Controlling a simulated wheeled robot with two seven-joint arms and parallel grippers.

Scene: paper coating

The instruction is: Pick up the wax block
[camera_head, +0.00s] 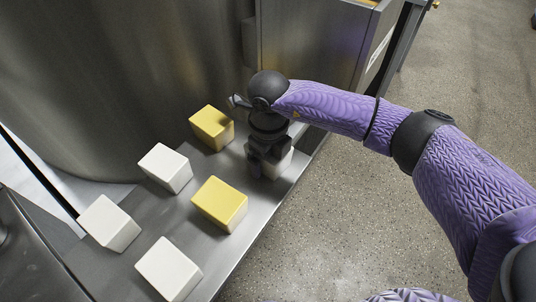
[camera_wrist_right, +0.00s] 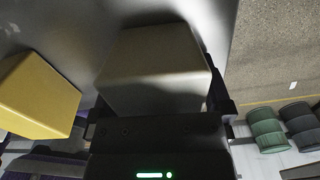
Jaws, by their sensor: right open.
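Several wax blocks, white and yellow, sit on a metal shelf (camera_head: 262,215). My right gripper (camera_head: 266,163) points down over the white block (camera_head: 281,168) at the far right of the group and partly hides it. In the right wrist view this block (camera_wrist_right: 155,65) looks grey in shadow and lies in front of the gripper, between its open fingers. I cannot tell whether the fingers touch it. My left gripper is not in view.
A yellow block (camera_head: 212,127) stands just left of my right gripper, and another yellow block (camera_head: 220,203) is nearer. White blocks (camera_head: 165,167), (camera_head: 109,223) and (camera_head: 169,268) stand further left. A large metal drum (camera_head: 110,80) rises behind. The shelf ends at the right above open floor.

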